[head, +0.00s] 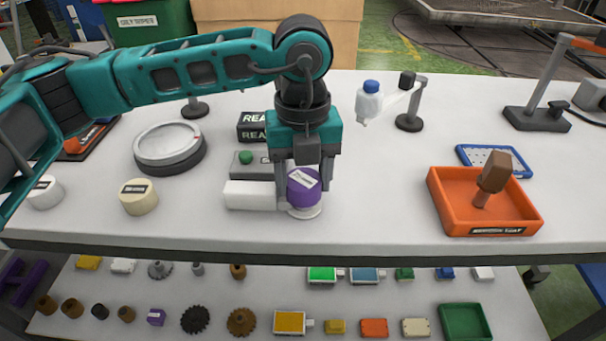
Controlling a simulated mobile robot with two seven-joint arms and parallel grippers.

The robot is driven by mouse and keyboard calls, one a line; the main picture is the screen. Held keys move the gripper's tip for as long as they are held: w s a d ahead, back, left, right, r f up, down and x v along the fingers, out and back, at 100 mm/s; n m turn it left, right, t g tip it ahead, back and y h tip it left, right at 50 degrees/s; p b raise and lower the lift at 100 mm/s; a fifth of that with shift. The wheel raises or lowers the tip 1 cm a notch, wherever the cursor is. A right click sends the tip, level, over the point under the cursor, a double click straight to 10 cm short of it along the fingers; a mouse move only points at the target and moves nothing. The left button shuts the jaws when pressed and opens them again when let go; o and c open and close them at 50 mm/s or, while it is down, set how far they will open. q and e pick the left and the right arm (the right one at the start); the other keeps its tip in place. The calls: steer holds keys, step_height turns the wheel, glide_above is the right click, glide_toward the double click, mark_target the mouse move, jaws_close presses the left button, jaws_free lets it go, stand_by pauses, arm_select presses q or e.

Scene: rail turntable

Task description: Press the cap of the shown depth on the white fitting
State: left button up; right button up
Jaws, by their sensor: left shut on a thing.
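My left gripper (305,187) points down at the table's front middle, shut on a purple cap (303,184) with a white label. Under the purple cap is a white round flange (305,212), which looks like part of the white fitting. I cannot tell whether the cap touches it or how far down it sits. A white block (252,195) lies just left of the cap. A cream cap (138,197) and a white cap (45,192), both labelled, stand further left. My right gripper is not in view.
A round silver-rimmed plate (168,143) and a grey box with a green button (246,158) stand behind. An orange tray (453,220) holding a brown-headed tool (495,172) is at the right. A blue-capped bottle (369,101) is at the back. The table between gripper and tray is clear.

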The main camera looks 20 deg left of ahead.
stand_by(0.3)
arm_select(q)
steer(key=o, duration=1.1)
